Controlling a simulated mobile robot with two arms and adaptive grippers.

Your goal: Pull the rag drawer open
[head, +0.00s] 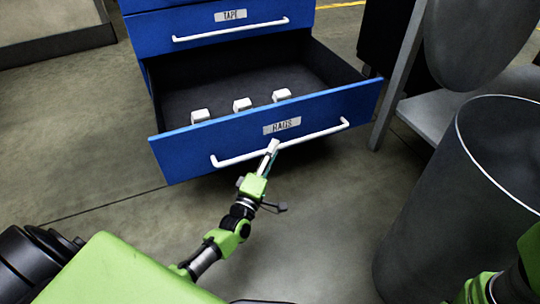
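The blue rag drawer (225,141), labelled RAGS, stands pulled well out of the blue cabinet, with its dark inside showing. Its white bar handle (320,133) runs across the front. My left gripper (270,149) reaches up to the middle of this handle. Its fingers look close together around the bar, just below the label. Three small white things (242,104) sit in the drawer behind its front panel. Part of my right arm shows in the lower right corner, but its gripper is out of view.
The blue tape drawer (215,27) above is shut. A dark grey round bin (440,205) stands at the right, near a grey metal stand (398,75). The concrete floor (90,150) left of and below the drawer is clear.

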